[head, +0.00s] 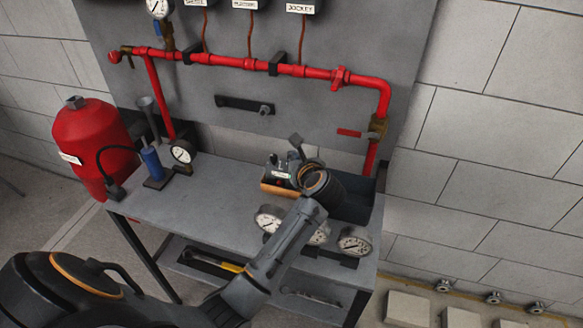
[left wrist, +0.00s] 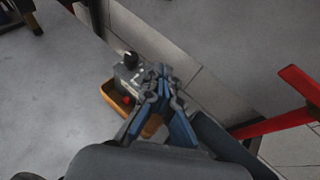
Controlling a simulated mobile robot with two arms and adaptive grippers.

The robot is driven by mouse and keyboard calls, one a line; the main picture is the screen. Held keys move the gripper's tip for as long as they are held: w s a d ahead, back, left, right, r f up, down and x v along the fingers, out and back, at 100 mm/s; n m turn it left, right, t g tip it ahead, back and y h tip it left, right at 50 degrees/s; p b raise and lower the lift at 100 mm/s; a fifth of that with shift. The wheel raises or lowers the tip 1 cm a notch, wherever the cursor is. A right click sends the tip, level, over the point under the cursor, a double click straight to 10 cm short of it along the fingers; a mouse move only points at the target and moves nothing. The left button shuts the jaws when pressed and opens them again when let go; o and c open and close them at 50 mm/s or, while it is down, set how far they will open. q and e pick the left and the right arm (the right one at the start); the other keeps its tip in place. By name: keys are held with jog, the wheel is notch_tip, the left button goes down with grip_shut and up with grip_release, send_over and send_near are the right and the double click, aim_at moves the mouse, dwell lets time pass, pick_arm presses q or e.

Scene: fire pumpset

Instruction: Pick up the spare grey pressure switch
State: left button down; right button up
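A grey pressure switch (head: 279,170) with a pale label stands in a small orange tray (head: 277,190) on the workbench. My left gripper (head: 297,143) is over the tray, and the arm partly hides the tray's right side. In the left wrist view the fingers of the left gripper (left wrist: 161,78) converge with their tips together, just right of the switch. I see nothing clearly held. My right gripper is not in view.
The workbench (head: 215,203) also bears a dark bin (head: 355,205) right of the tray, and a blue hand pump (head: 152,163) at left. Round gauges (head: 354,243) stand along the front. Red piping (head: 225,60) runs across the back panel. A red tank (head: 92,140) stands left.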

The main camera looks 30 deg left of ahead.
pick_arm(q)
notch_tip(320, 180, up, 6)
jog(key=shift+d, duration=0.15)
jog(key=shift+s+r, duration=0.1)
jog(key=shift+c, duration=2.1)
grip_release()
jog(key=shift+r, duration=0.1)
